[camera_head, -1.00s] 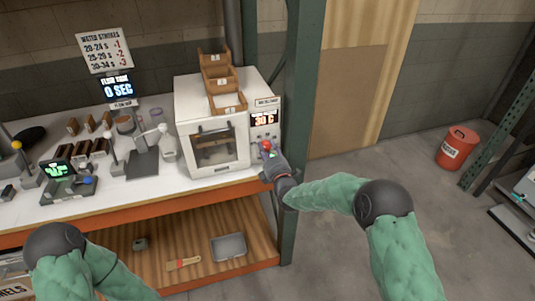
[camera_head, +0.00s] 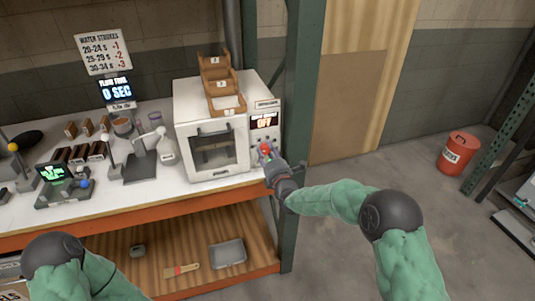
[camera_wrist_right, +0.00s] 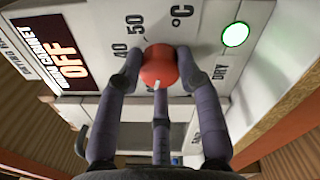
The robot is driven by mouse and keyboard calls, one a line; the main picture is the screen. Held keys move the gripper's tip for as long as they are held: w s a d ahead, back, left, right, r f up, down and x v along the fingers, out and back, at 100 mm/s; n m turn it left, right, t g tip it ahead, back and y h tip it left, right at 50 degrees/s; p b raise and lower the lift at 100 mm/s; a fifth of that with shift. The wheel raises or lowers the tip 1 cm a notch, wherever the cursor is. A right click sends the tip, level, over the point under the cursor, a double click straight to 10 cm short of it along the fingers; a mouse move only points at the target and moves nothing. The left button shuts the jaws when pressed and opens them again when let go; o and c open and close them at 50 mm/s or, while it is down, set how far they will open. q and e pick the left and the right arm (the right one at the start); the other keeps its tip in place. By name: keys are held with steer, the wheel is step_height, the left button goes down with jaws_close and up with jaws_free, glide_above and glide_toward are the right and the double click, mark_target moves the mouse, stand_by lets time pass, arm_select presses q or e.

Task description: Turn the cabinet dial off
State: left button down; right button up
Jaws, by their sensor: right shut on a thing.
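The white cabinet (camera_head: 211,145) stands on the bench, with a windowed door and a control panel on its right side. The red dial (camera_wrist_right: 160,66) is round with a white pointer mark toward the bottom of the picture. My right gripper (camera_wrist_right: 158,80) is shut on the dial, a finger at each side. In the head view the right gripper (camera_head: 268,158) is at the panel and partly covers the dial. My left gripper is out of view.
A green light (camera_wrist_right: 235,34) glows beside the dial. A green post (camera_head: 297,130) stands close right of the cabinet. Wooden bins (camera_head: 220,85) sit on top of it. Scales and small tools crowd the bench on the left. A red bin (camera_head: 458,153) stands on the floor.

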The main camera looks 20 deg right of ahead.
steer(key=shift+f, duration=0.1)
steer(key=o, duration=1.1)
steer(key=shift+a, duration=0.1)
steer(key=shift+o, duration=0.2)
steer(key=s, duration=1.2)
steer(key=shift+d, duration=0.4)
steer(key=shift+f, duration=0.15)
